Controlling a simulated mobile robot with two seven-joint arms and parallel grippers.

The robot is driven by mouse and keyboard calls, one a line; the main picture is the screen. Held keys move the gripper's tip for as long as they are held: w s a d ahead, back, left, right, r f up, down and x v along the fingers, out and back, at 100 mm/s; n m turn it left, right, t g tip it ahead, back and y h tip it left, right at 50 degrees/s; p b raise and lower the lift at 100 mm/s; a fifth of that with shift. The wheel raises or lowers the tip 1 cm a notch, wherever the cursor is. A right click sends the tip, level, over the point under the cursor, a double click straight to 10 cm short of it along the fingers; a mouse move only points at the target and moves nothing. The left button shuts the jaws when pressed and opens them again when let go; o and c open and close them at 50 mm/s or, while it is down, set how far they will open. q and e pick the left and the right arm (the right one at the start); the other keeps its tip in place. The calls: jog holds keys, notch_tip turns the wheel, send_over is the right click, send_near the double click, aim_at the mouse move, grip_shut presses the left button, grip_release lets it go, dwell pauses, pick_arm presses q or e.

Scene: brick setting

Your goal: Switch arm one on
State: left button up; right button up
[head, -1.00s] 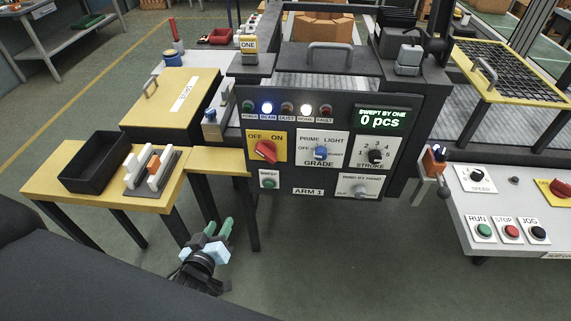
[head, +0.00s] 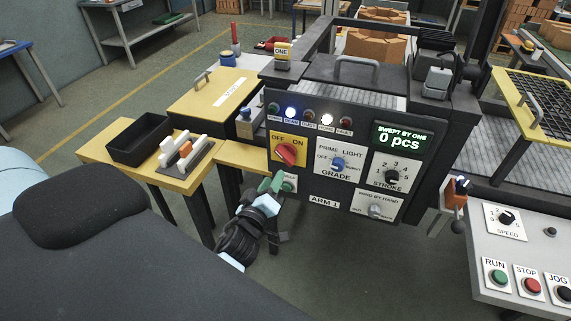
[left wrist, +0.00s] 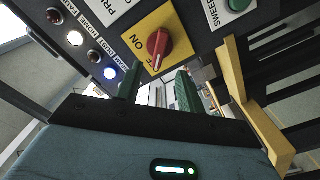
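The ARM 1 panel (head: 330,180) is dark and carries a red rotary switch (head: 286,154) on a yellow OFF/ON plate. The switch also shows in the left wrist view (left wrist: 158,45), its white mark towards OFF. My left gripper (head: 270,184) is below and slightly left of the switch, near the SWEEP button at the panel's lower left, which it partly covers. In the left wrist view its two green fingers (left wrist: 155,85) stand apart with nothing between them, and the switch lies beyond the fingertips. My right gripper is not in view.
Blue and white lamps are lit. A yellow table (head: 118,158) with a black tray stands left, a control desk (head: 490,260) right.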

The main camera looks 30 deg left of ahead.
aim_at(284, 159)
pick_arm(q)
jog(key=shift+x, duration=3.9)
jog(key=shift+d, duration=0.1)
grip_shut()
